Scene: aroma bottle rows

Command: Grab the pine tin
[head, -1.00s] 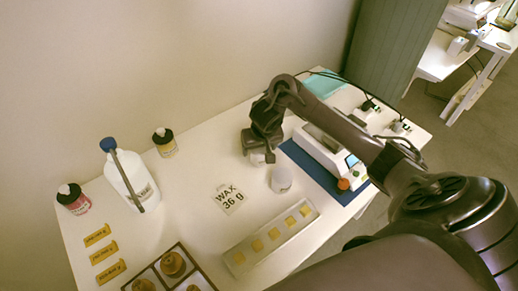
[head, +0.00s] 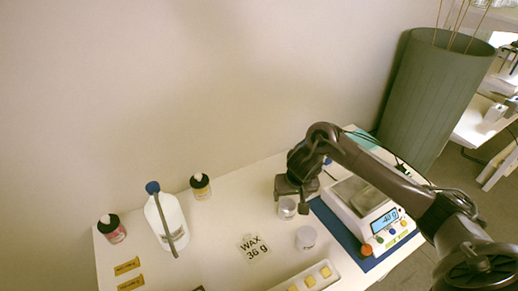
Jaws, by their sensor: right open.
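Two small pale round tins stand on the white table. One tin (head: 287,209) is directly below my right gripper, and its top is partly hidden by the gripper. The other tin (head: 306,238) stands a little nearer and to the right, clear of the gripper. Their labels are too small to read, so I cannot tell which is the pine tin. My right gripper (head: 295,197) is open and points down at the first tin; I cannot tell whether it touches it. My left gripper is out of view.
A scale (head: 364,208) sits on a blue mat (head: 333,222) right of the tins. A white bottle (head: 165,223) and small dark-capped bottles (head: 200,187) (head: 112,229) stand left.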

